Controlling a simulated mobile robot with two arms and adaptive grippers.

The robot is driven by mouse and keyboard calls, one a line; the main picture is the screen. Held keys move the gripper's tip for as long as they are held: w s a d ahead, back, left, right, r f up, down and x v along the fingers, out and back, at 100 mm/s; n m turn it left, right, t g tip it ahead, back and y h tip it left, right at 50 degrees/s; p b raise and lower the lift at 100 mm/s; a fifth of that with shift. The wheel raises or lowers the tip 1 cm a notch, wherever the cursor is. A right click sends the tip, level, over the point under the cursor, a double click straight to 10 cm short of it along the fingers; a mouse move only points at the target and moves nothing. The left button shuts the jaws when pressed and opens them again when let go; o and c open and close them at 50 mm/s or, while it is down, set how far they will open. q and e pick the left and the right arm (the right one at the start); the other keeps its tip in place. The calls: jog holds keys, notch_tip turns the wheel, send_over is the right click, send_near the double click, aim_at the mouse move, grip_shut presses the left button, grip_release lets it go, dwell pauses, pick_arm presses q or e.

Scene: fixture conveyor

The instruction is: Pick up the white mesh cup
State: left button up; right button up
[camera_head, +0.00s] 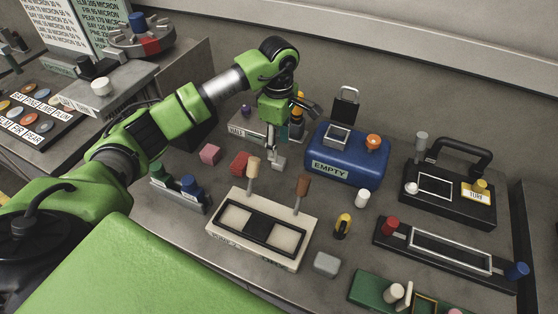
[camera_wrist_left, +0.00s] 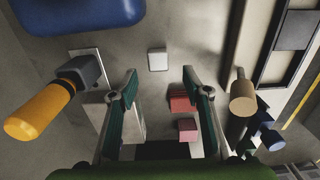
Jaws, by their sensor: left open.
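No cup with clearly visible mesh shows. A small white cylinder (camera_head: 362,198) stands on the table right of centre in the head view, and another white round piece (camera_head: 101,87) sits on the left bench. I cannot tell whether either is the white mesh cup. My left gripper (camera_head: 287,136) points down over the back of the table, left of the blue case. In the wrist view its two teal-padded fingers (camera_wrist_left: 160,88) are apart with nothing held between them. A pale small block (camera_wrist_left: 157,59) lies beyond the fingertips. My right gripper is out of view.
The blue case (camera_head: 347,158) marked EMPTY stands close to the gripper. Red (camera_head: 239,162) and pink (camera_head: 210,154) blocks lie left. A cream tray (camera_head: 213,231) with two upright handles stands in front. Black fixtures (camera_head: 447,197) fill the right side.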

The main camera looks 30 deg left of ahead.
aim_at(279, 160)
pick_arm(q)
jog(key=shift+w+f, duration=0.1)
jog(key=shift+f, duration=0.55)
notch_tip(279, 160, down, 4)
jog(key=shift+f+p, duration=0.15)
jog(key=shift+p, duration=1.05)
jog(key=shift+w+f, duration=0.1)
jog(key=shift+f, duration=0.25)
jog(key=c, duration=1)
